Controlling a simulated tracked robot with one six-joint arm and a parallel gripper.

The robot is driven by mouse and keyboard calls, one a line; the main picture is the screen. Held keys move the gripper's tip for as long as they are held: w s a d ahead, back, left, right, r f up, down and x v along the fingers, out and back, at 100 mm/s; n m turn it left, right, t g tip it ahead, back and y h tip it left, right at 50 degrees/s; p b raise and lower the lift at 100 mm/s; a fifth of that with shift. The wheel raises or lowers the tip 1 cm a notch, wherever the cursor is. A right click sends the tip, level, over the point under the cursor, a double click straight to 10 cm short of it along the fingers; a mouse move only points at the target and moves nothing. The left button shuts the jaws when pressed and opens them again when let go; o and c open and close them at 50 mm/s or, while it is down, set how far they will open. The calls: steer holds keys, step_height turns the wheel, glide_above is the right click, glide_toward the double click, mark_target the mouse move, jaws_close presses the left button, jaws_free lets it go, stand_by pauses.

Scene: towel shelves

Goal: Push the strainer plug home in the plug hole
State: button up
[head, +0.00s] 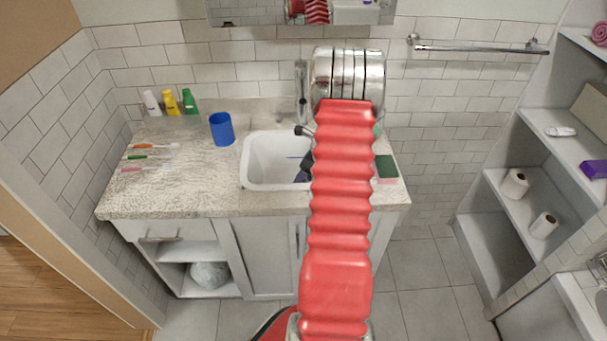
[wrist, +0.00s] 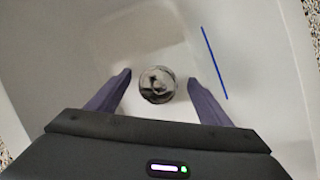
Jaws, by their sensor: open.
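The strainer plug (wrist: 157,86) is a round, shiny dark metal piece at the bottom of the white sink basin (head: 263,158). In the wrist view it lies between the two purple fingers of my gripper (wrist: 160,77), which are open with a gap on each side of it. I cannot tell how deep the plug sits; the plug hole under it is hidden. In the head view my gripper (head: 304,168) reaches down into the basin, mostly hidden behind my red arm, and the plug is not visible.
A thin blue stick (wrist: 214,62) lies in the basin to the right of the plug. A faucet (head: 302,90) stands behind the sink. A blue cup (head: 221,129) stands left of it, and a green sponge (head: 386,166) lies at its right. Basin floor around the plug is otherwise clear.

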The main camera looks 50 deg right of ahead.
steer(key=shift+r, duration=0.1)
steer(key=v, duration=1.3)
steer(key=shift+s+r, duration=0.15)
steer(key=shift+r, duration=0.1)
stand_by(0.6)
steer(key=w+a+r+n, duration=0.2)
steer(key=a+r+n, duration=0.3)
steer(key=a, duration=0.4)
steer(key=w+a+r+n, duration=0.1)
steer(key=a+r+n, duration=0.4)
steer(key=a, duration=0.4)
steer(key=w+a+r+n, duration=0.2)
steer(key=a+r+n, duration=0.35)
steer(key=a, duration=0.35)
steer(key=s+a+r+n, duration=0.2)
steer(key=s+a+n, duration=0.4)
steer(key=a+n, duration=0.3)
steer(key=s+a+r+n+t, duration=0.1)
steer(key=s+a+r+n, duration=0.1)
steer(key=s+a+n, duration=0.5)
steer(key=a+n, duration=0.2)
steer(key=a, duration=0.2)
steer(key=shift+s+h, duration=0.25)
steer(key=shift+h, duration=0.15)
